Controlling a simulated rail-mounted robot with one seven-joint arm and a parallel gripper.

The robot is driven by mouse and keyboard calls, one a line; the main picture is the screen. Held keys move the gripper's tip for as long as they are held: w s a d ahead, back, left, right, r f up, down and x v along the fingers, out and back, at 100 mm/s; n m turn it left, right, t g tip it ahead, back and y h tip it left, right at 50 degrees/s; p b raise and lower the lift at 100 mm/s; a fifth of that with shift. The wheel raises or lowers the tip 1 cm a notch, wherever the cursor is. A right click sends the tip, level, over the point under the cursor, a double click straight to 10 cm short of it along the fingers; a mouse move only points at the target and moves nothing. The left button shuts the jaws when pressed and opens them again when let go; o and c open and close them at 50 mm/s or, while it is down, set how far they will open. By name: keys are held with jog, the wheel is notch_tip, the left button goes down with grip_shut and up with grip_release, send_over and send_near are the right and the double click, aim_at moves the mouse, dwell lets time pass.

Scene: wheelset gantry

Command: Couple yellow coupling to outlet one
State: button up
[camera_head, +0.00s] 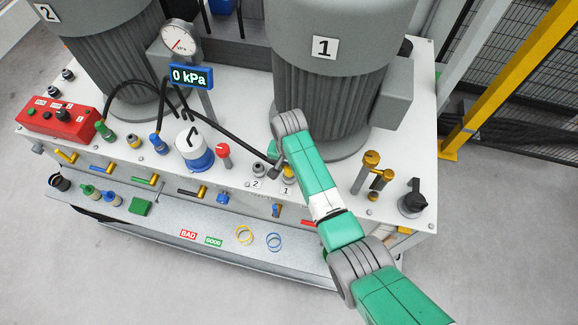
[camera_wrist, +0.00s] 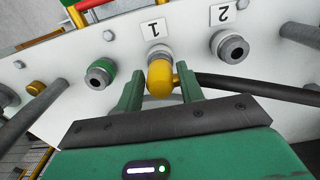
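The yellow coupling (camera_wrist: 160,79) sits at outlet one (camera_wrist: 158,53), beneath the label 1, in the wrist view. Its black hose (camera_wrist: 235,86) leads off to the right. The coupling's end meets the outlet's metal collar; whether it is locked on cannot be told. My gripper (camera_wrist: 160,85) has one green finger on each side of the coupling, with a narrow gap showing, so it looks open around it. In the head view the yellow coupling (camera_head: 289,172) shows small beside my gripper, partly hidden by the arm, near label 1 (camera_head: 286,190).
Outlet two (camera_wrist: 230,46) stands bare to the right, and a green-ringed port (camera_wrist: 100,73) to the left. The pump cylinder 1 (camera_head: 325,80) rises close behind my arm. The gauge display (camera_head: 191,76) reads 0 kPa. A yellow valve post (camera_head: 371,170) stands right.

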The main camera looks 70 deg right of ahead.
jog(key=shift+o, duration=1.3)
notch_tip(320, 180, up, 8)
jog(key=shift+f+p, duration=0.1)
jog(key=shift+p, duration=0.7)
